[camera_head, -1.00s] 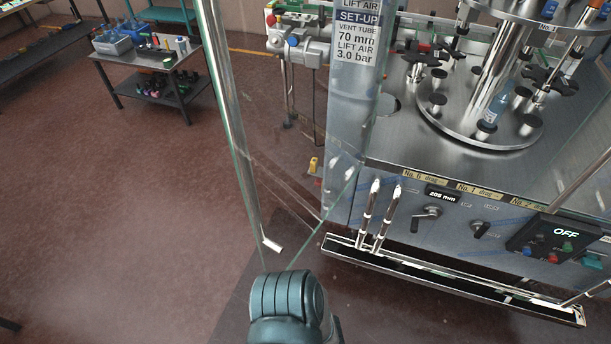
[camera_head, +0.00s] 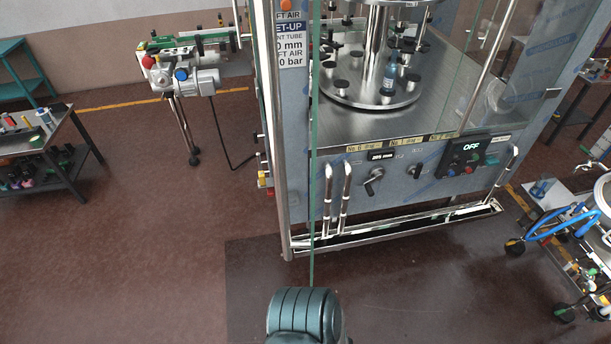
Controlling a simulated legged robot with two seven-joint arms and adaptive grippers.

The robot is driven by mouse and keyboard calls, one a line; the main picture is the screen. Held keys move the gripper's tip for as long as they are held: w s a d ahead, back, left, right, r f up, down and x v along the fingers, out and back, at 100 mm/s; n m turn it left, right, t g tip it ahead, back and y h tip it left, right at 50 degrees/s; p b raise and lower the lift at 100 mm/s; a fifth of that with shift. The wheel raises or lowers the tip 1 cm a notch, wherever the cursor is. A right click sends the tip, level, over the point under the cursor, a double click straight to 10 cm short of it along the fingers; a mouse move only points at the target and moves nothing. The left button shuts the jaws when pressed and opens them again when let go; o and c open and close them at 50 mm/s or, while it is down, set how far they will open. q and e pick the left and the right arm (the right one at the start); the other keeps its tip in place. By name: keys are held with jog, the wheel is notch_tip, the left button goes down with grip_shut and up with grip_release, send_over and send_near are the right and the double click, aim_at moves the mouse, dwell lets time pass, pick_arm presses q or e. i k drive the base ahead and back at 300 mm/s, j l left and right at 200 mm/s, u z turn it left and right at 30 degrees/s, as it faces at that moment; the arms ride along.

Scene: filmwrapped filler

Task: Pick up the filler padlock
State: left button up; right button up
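The filler (camera_head: 333,199) stands right of centre, a steel machine with a round bottle carousel on top and a panel reading OFF. No padlock can be made out with certainty. A small yellow item (camera_head: 263,179) sits low at the filler's left side; it is too small to tell what it is. A clear door panel with a steel edge stands at the filler's front left. Neither my left nor my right gripper is in view. A teal rounded part at the bottom centre appears to be mine.
A steel drip tray (camera_head: 400,228) runs along the filler's front. A conveyor with a motor (camera_head: 195,82) extends left. A cart with blue handles (camera_head: 575,225) stands at the right, and a low table (camera_head: 62,170) at the left. The brown floor in front is mostly clear.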

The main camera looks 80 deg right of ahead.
aim_at(261, 173)
jog(key=i+l+z, duration=0.25)
jog(key=z, duration=0.25)
jog(key=i+l+z, duration=0.15)
jog(key=i+z, duration=0.55)
jog(key=z, duration=0.25)
jog(key=i+j+z, duration=0.1)
jog(key=i+z, duration=0.35)
jog(key=i+j+z, duration=0.2)
jog(key=z, duration=0.3)
